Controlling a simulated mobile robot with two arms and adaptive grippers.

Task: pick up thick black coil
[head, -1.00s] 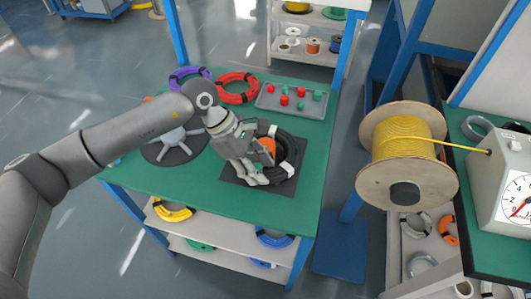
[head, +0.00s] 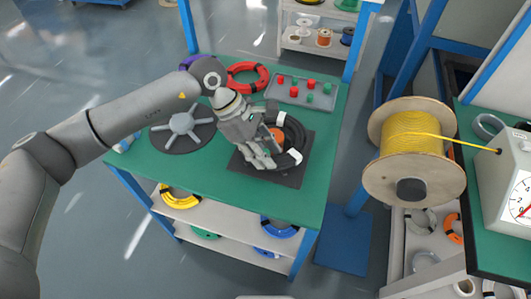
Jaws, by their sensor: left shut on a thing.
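The thick black coil (head: 294,157) lies on a dark square mat (head: 292,178) on the green table. I cannot tell whether the coil is clear of the mat. My right gripper is not in view.
A red coil (head: 248,77) and a grey tray (head: 300,94) of red and green pieces are at the table's back. A grey spoked disc (head: 182,128) is left. A large yellow cable spool (head: 415,145) stands right. The table's front (head: 255,200) is clear.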

